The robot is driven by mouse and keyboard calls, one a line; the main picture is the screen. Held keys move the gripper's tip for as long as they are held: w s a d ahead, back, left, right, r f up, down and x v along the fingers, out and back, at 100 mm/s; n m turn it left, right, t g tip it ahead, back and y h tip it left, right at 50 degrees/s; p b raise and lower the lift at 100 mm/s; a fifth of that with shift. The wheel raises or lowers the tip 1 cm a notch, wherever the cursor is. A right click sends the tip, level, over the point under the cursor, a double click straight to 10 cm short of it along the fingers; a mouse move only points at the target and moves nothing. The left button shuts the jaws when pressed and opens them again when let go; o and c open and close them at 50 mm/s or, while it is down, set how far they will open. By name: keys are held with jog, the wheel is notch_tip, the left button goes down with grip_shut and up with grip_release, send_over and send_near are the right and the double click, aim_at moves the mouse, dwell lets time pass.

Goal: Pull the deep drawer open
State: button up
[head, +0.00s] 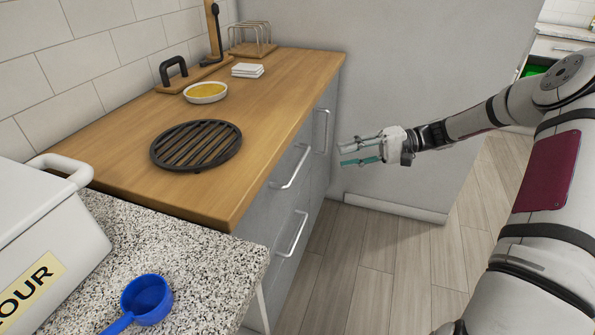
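Grey drawer fronts stand under the wooden counter, with an upper bar handle (291,167) and a lower bar handle (293,234). The lower drawer (284,262) seems to be the deeper one, though the steep angle makes its height hard to judge. Both drawers look closed. My gripper (342,153) is in front of the cabinets, to the right of the upper handle and higher in the picture than the lower one. Its two fingers point left and stand apart with nothing between them. It appears clear of all the handles.
A taller front with an upright handle (322,131) is farther along, by the grey wall (420,120). A black trivet (197,146) and yellow-filled dish (205,92) sit on the counter. A blue scoop (145,300) and flour bin (50,250) are nearer. The floor (370,265) is clear.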

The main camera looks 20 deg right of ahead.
aim_at(299, 163)
jog(key=x, duration=0.4)
jog(key=b+x, duration=0.1)
jog(key=x, duration=0.8)
jog(key=shift+w+f+b, duration=0.1)
jog(key=shift+w+b, duration=0.25)
grip_shut()
